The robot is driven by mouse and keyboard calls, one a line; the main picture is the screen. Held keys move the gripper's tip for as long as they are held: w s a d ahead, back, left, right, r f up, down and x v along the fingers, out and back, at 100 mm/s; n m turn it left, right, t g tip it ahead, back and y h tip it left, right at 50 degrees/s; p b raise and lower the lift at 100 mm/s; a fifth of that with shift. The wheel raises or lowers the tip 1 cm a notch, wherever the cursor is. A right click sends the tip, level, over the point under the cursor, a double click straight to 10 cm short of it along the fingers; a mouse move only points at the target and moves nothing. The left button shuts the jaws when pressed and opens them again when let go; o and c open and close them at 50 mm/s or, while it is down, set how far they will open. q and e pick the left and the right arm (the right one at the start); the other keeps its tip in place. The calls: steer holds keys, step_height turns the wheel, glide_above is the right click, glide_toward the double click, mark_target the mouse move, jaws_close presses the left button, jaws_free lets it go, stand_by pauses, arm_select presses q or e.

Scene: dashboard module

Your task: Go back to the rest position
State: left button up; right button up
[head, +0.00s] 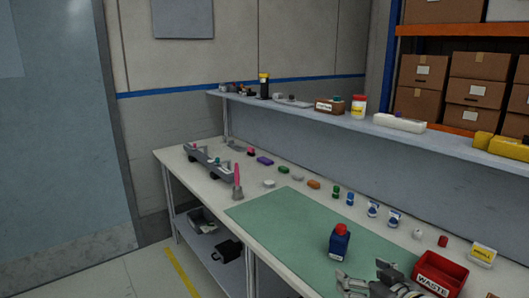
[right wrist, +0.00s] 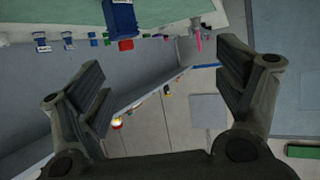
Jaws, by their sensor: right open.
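My right gripper (head: 366,282) is at the bottom edge of the head view, over the front of the green mat (head: 290,232). In the right wrist view its two fingers (right wrist: 165,88) are spread wide with nothing between them. A blue bottle with a red cap (head: 340,241) stands upright on the mat, just behind the gripper and apart from it. The bottle also shows upside down at the top of the right wrist view (right wrist: 119,18). My left gripper is not in view.
A red waste bin (head: 440,275) stands close to the right of the gripper. Several small coloured parts line the back of the bench (head: 185,160). A shelf (head: 300,104) with containers runs above it. The mat's left part is clear.

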steer(key=s+a+f+g+h, duration=0.1)
steer(key=s+f+g, duration=0.2)
steer(key=s+f, duration=0.55)
steer(key=s+f+m+g+h, duration=0.1)
steer(key=s+f+g, duration=0.3)
steer(key=s, duration=0.8)
steer(key=s+a+f+g+h, duration=0.1)
steer(key=s+f+g, duration=0.1)
steer(key=s+f, duration=0.75)
step_height(320, 180, down, 24)
steer(key=s+g, duration=0.2)
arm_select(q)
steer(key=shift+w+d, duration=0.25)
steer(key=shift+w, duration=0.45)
arm_select(e)
steer(key=s+d+f, duration=0.3)
steer(key=s+f, duration=1.3)
steer(key=s, duration=0.1)
steer(key=shift+s+f+g+h, duration=0.15)
steer(key=shift+f+g+h, duration=0.15)
steer(key=shift+g, duration=0.1)
